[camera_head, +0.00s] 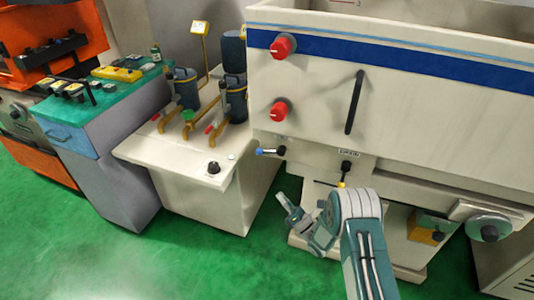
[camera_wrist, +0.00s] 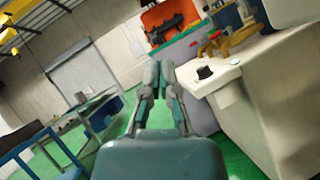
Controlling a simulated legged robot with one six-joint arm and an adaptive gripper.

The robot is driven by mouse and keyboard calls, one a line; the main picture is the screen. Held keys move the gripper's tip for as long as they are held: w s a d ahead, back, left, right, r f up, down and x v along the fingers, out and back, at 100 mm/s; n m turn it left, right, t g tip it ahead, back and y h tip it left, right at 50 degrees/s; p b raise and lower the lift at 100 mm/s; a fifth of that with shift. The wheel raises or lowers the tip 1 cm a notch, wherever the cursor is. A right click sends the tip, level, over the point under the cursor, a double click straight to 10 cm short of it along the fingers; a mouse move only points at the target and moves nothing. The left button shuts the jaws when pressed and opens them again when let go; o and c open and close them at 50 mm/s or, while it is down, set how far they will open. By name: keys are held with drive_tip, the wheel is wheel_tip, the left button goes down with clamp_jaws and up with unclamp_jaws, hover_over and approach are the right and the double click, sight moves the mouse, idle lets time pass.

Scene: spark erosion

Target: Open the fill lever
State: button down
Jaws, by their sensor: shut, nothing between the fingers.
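Two small levers sit on the front of the white tank machine (camera_head: 440,120) in the head view. One is a lever with a blue tip (camera_head: 268,151), pointing left. The other is a black lever with a yellow tip (camera_head: 342,183), hanging down below a small label. I cannot read which is the fill lever. My gripper (camera_head: 284,202) is below the blue-tipped lever and to the left of the yellow-tipped one, apart from both. In the wrist view my gripper (camera_wrist: 154,76) is shut and empty, its fingertips together. Neither lever shows in the wrist view.
Two red knobs (camera_head: 282,46) and a long black handle (camera_head: 354,102) are on the tank front. A white bench (camera_head: 180,165) with pumps stands left. A round handwheel (camera_head: 489,233) is at the lower right. Green floor (camera_head: 110,255) is open at the lower left.

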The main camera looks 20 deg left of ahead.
sight(271, 151)
drive_tip(key=w+d+r+x, duration=0.1)
drive_tip(key=r+x, duration=0.1)
drive_tip(key=x, duration=1.1)
drive_tip(key=shift+d, duration=0.4)
drive_tip(key=shift+w+a+r, duration=0.15)
drive_tip(key=shift+a+r, duration=0.2)
drive_tip(key=shift+r, duration=0.45)
